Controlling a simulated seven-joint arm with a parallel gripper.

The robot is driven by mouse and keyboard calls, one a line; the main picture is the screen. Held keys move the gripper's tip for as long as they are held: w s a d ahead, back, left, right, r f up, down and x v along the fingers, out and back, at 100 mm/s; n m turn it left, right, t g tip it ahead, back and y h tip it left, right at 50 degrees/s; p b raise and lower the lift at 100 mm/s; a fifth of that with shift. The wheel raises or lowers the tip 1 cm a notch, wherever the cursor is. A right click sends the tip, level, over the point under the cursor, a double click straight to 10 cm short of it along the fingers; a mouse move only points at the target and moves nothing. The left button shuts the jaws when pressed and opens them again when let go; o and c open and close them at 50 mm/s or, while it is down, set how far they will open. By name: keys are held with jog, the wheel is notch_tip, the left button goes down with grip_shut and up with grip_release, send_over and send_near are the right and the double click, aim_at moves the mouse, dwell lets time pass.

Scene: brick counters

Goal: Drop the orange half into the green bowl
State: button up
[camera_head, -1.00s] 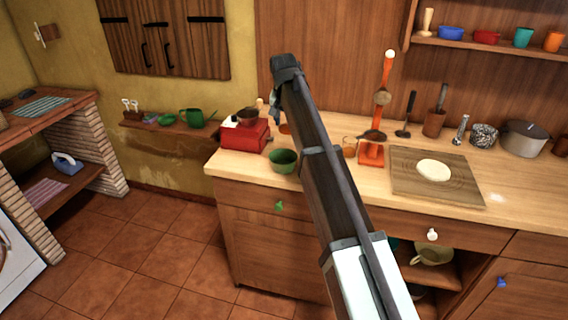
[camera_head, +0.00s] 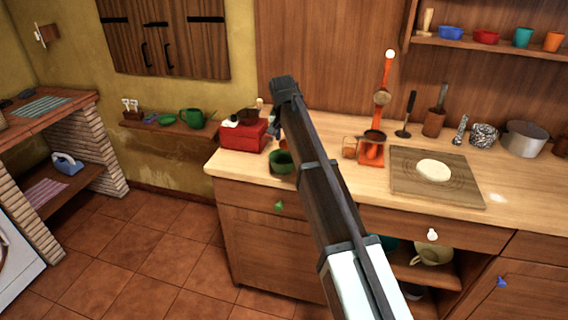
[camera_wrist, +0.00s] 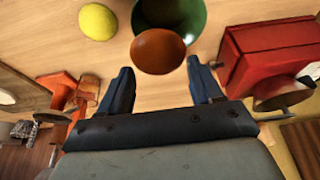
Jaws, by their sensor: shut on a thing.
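The orange half (camera_wrist: 158,50) is held between the two fingers of my gripper (camera_wrist: 159,66) in the wrist view, its rounded orange-brown side showing. The green bowl (camera_wrist: 193,32) is just beyond it in that view, partly hidden by the orange half. In the head view the bowl (camera_head: 279,161) stands near the counter's front edge, partly covered by my arm. A sliver of the orange half (camera_head: 284,145) shows just above the bowl there. Most of my gripper is hidden behind my arm in the head view.
A red box-shaped appliance (camera_head: 243,135) stands left of the bowl; it is at the right in the wrist view (camera_wrist: 270,52). A yellow round fruit (camera_wrist: 98,20) lies nearby. An orange lever device (camera_head: 371,153), a glass (camera_head: 349,148) and a board with dough (camera_head: 470,188) are to the right.

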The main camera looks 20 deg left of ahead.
jog(key=o, duration=1)
jog(key=shift+c, duration=0.2)
jog(key=v, duration=1.4)
jog(key=shift+f, duration=0.1)
jog(key=s+d+f+g, duration=0.2)
jog(key=s+d+f, duration=0.5)
jog(key=f, duration=1)
jog(key=s+d+f+g, duration=0.2)
jog(key=s+d+f, duration=0.5)
jog(key=f, duration=1)
jog(key=s+d+f+g, duration=0.2)
jog(key=s+d+f, duration=0.2)
jog(key=d+f, duration=1.05)
jog(key=s+d+f+g, duration=0.1)
jog(key=s+d+f, duration=0.2)
jog(key=s+f, duration=0.45)
jog(key=s+d+f+g, duration=0.1)
jog(key=s+d+f, duration=0.1)
jog(key=s+f, duration=0.55)
jog(key=s+d+f+g, duration=0.1)
jog(key=s+d+f, duration=0.2)
jog(key=s, duration=0.7)
jog(key=s+d+f+g, duration=0.1)
jog(key=s+d+f, duration=0.2)
jog(key=s, duration=0.6)
notch_tip(320, 180, down, 2)
jog(key=shift+s+f+g, duration=0.2)
jog(key=shift+s+g, duration=0.2)
